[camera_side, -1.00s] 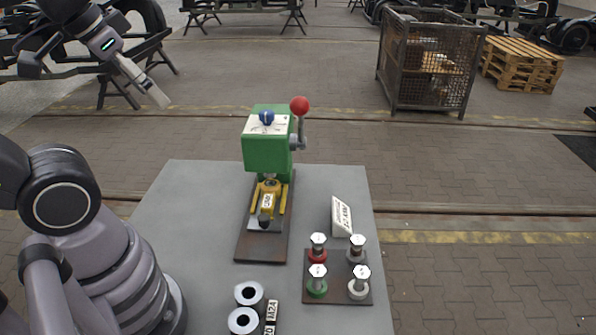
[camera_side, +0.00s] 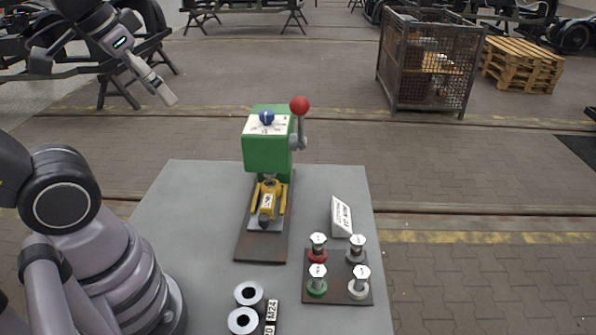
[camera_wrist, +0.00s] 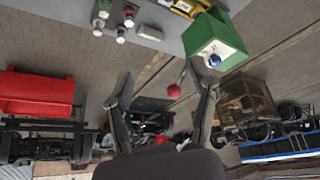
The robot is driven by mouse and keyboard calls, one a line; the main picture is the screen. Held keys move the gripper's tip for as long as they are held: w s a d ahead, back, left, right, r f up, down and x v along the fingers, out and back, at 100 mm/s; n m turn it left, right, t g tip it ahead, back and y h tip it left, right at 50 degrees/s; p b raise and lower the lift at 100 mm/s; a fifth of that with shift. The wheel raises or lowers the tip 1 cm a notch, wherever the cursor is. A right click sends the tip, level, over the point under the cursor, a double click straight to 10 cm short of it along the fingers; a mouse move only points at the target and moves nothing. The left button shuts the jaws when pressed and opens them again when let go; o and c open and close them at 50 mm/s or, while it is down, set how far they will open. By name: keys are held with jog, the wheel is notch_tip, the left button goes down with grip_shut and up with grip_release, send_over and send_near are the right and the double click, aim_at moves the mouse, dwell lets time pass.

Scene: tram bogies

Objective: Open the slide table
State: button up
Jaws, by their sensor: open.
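The slide table (camera_side: 258,224) is a small grey plate at the foot of the green machine (camera_side: 266,152), on a dark brown base (camera_side: 259,247). A yellow clamp-like part (camera_side: 269,190) with a label sits on it. The machine has a blue knob (camera_side: 266,117) on top and a lever with a red ball (camera_side: 299,104) at its right. My gripper (camera_side: 168,97) is up at the upper left, well away from the machine. In the wrist view my gripper (camera_wrist: 163,82) is open and empty, with the red ball (camera_wrist: 174,91) and green machine (camera_wrist: 214,38) showing beyond the fingers.
On the grey table (camera_side: 190,205) stand a rack (camera_side: 338,291) of several hex-headed bolts, a white sign (camera_side: 341,215) and two grey rings (camera_side: 245,307) with a label. The table's left half is clear. A wire crate (camera_side: 428,65) and pallets (camera_side: 522,63) stand behind.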

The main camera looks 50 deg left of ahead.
jog(key=w+f+n+g, duration=0.15)
jog(key=w+f, duration=0.25)
jog(key=w, duration=0.4)
jog(key=n+g, duration=0.2)
jog(key=g, duration=0.2)
send_over(264, 216)
notch_tip(264, 216, down, 19)
notch_tip(264, 216, down, 15)
jog(key=shift+r, duration=0.1)
grip_shut()
